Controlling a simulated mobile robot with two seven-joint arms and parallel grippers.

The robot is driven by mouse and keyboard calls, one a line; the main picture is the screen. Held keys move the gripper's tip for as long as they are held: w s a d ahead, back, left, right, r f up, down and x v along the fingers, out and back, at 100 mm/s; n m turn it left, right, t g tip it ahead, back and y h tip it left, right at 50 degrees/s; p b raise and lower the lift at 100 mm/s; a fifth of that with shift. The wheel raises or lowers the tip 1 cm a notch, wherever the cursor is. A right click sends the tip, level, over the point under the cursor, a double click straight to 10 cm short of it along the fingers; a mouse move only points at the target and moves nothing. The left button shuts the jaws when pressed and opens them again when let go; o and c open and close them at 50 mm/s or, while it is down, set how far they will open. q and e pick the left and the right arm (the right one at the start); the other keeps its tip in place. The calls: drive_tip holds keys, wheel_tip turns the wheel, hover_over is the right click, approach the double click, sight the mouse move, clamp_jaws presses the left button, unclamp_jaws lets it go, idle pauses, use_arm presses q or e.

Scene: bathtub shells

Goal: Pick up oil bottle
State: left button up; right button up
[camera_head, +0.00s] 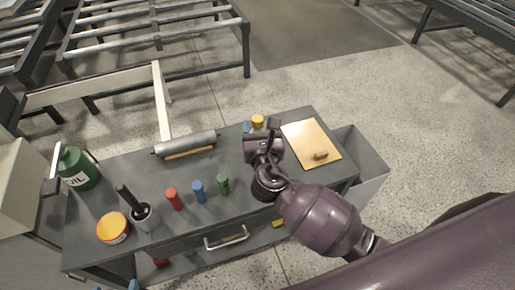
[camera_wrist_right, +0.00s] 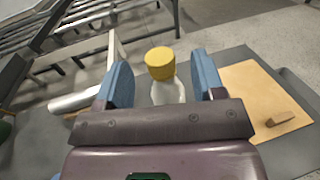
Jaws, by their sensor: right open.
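A clear bottle with a yellow cap stands near the far edge of the grey cart top; its cap (camera_head: 258,120) shows just beyond my right gripper (camera_head: 262,131). In the right wrist view, the bottle (camera_wrist_right: 168,92) stands upright between the two blue fingers of my right gripper (camera_wrist_right: 162,80), which are spread apart with gaps on both sides. The gripper hides its lower part. A green can marked "OIL" (camera_head: 76,170) stands at the cart's far left, away from the gripper. My left gripper is not seen.
On the cart top (camera_head: 235,150) are a metal roller (camera_head: 185,144), red (camera_head: 174,199), blue (camera_head: 198,191) and green (camera_head: 223,184) small bottles, a yellow-lidded tin (camera_head: 112,228), a dark cup with a brush (camera_head: 145,217) and a tan board (camera_head: 312,142) right of the gripper.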

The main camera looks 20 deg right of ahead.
drive_tip(key=shift+w+d+f+b, duration=0.1)
drive_tip(key=shift+w+d+b, duration=0.15)
drive_tip(key=shift+w, duration=1.05)
drive_tip(key=shift+w+d+f+b, duration=0.1)
drive_tip(key=shift+w+d, duration=0.15)
drive_tip(key=shift+w, duration=1.05)
clamp_jaws()
